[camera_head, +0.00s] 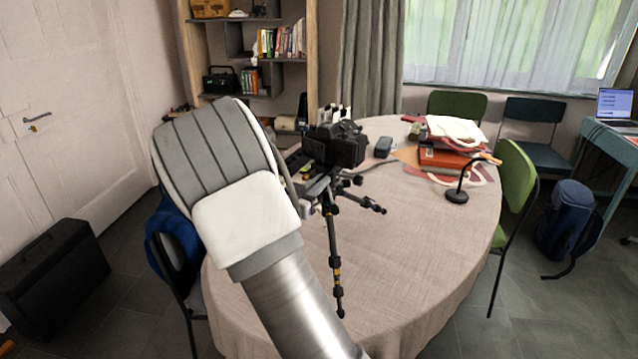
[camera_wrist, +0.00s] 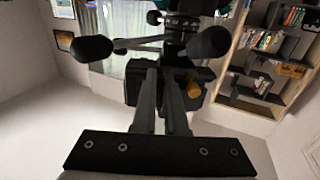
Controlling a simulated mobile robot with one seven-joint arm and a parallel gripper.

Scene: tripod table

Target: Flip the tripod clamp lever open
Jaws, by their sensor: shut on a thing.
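The black camera (camera_head: 335,145) sits on top of the tripod (camera_head: 334,250), which stands on the round table with its legs spread. In the wrist view, the dark underside of the tripod head and camera (camera_wrist: 130,90) fills the middle, with a brass-coloured knob (camera_wrist: 194,89) just right of my fingers. My gripper (camera_wrist: 164,74) reaches in under the head, its two fingers close together and shut on what seems to be the clamp lever. The lever is hidden at the fingertips, so its angle cannot be told. In the head view my arm covers most of the gripper.
The cloth-covered round table (camera_head: 420,270) bears a desk lamp (camera_head: 457,195), a small dark case (camera_head: 383,147) and a stack of books and papers (camera_head: 445,157). Chairs surround it. A bookshelf (camera_head: 250,60) stands behind. The table's front right is clear.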

